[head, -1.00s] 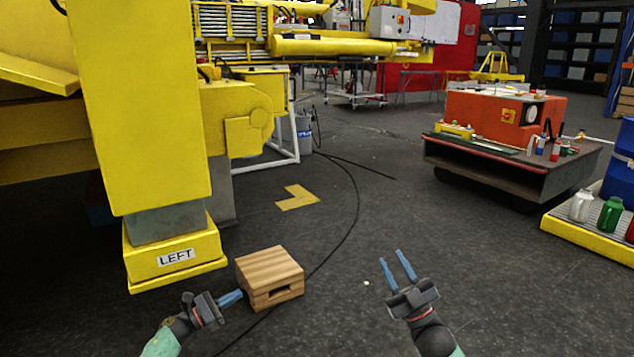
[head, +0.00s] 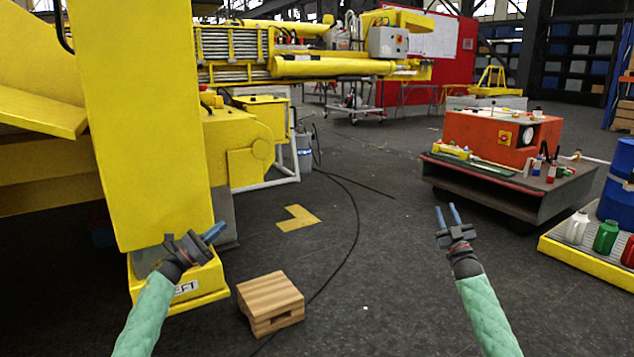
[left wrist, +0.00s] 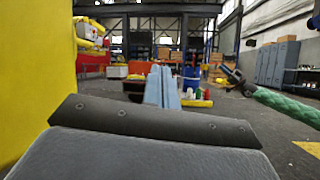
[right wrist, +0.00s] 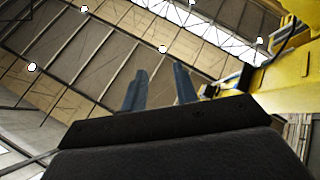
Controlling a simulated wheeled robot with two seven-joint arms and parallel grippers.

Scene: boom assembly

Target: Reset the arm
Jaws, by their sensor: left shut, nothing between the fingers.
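My left gripper (head: 214,233) is raised in front of the yellow column and its foot marked LEFT in the head view. Its blue fingers are shut together with nothing between them; they also show closed in the left wrist view (left wrist: 162,87). My right gripper (head: 447,214) is raised over open floor at the right, pointing up, with its blue fingers apart and empty; they stand apart in the right wrist view (right wrist: 157,88). The wooden block (head: 270,300) sits on the floor beside the yellow foot (head: 205,285), below and right of my left gripper, not touching it.
An orange machine (head: 500,138) stands on a dark cart (head: 530,188) at the right. A yellow tray (head: 590,262) with several bottles and a blue barrel (head: 618,190) are further right. A black cable (head: 352,235) crosses the floor. The middle floor is largely clear.

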